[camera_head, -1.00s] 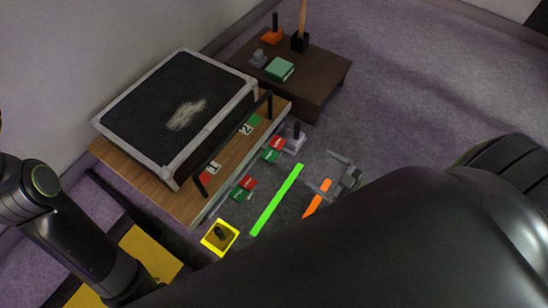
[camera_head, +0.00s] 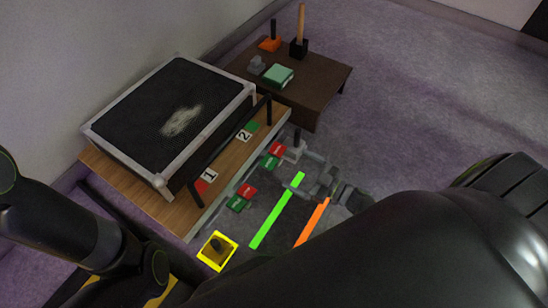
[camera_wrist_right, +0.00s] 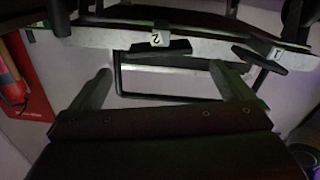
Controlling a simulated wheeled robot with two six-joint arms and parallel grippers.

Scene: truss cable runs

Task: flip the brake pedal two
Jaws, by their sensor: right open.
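A red-and-green marked piece (camera_head: 271,156) lies at the front of the wooden platform near the number 2 label (camera_head: 244,136); I take it as brake pedal two, but its tilt is unclear. A similar red-and-green piece (camera_head: 241,198) is near label 1 (camera_head: 209,175). My right gripper (camera_head: 303,172) is open and empty, just right of the piece by label 2, apparently apart from it. In the right wrist view its spread fingers (camera_wrist_right: 163,90) point toward the platform edge, with label 2 (camera_wrist_right: 158,39) above a dark flat part (camera_wrist_right: 163,50). My left gripper is out of view.
A black case (camera_head: 165,120) stands on the wooden platform (camera_head: 135,190). A grey post with a black handle (camera_head: 294,149) is near my right gripper. A yellow-framed box (camera_head: 217,251) and green (camera_head: 277,211) and orange strips (camera_head: 312,222) lie on the floor. A brown table (camera_head: 318,83) stands behind.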

